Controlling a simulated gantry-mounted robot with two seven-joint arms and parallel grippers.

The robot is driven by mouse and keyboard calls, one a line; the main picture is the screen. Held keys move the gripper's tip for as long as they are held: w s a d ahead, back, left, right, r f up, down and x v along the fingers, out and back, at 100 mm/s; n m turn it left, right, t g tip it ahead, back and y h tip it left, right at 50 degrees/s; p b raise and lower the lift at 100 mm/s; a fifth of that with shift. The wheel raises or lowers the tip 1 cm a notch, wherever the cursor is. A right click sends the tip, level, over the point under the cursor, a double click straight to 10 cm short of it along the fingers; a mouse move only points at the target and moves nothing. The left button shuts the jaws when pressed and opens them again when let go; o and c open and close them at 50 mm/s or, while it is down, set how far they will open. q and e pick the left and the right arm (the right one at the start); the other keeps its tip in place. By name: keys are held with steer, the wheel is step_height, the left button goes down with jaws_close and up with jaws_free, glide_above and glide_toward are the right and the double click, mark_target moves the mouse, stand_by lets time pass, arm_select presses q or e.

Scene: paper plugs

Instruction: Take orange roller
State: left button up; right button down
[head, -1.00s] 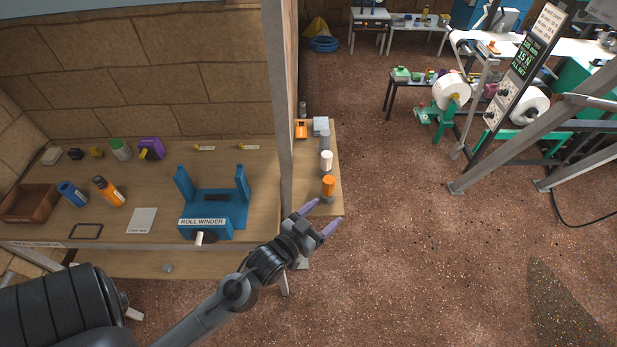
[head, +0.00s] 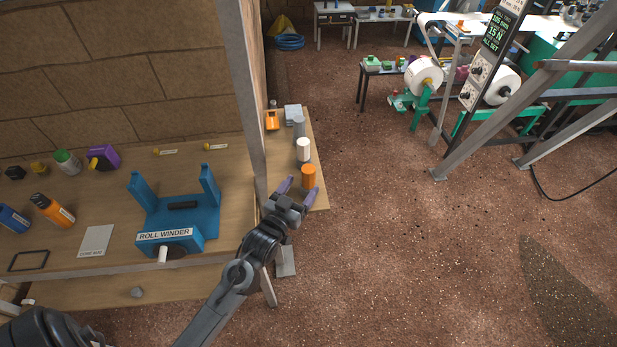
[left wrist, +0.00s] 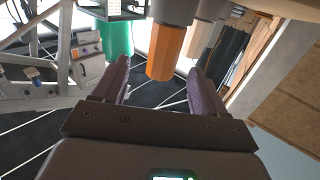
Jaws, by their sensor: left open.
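The orange roller (head: 308,176) stands upright near the right end of the wooden bench, in front of a white roller (head: 303,149). My left gripper (head: 298,187) is open just in front of it, its two purple fingers pointing at the roller. In the left wrist view the orange roller (left wrist: 166,53) shows beyond and between the open fingers (left wrist: 160,78), apart from them. Its grey base is at the upper edge there. My right gripper is in neither view.
A grey post (head: 243,95) rises from the bench left of the rollers. The blue roll winder (head: 180,215) stands further left. A grey roller (head: 298,127) and an orange item (head: 271,120) are behind.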

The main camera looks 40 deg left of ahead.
mark_target(305, 180)
arm_select(q)
steer(key=shift+x, duration=2.85)
steer(key=shift+a+f, duration=0.1)
steer(key=shift+a, duration=0.1)
steer(key=shift+s, duration=0.1)
steer(key=c, duration=1.1)
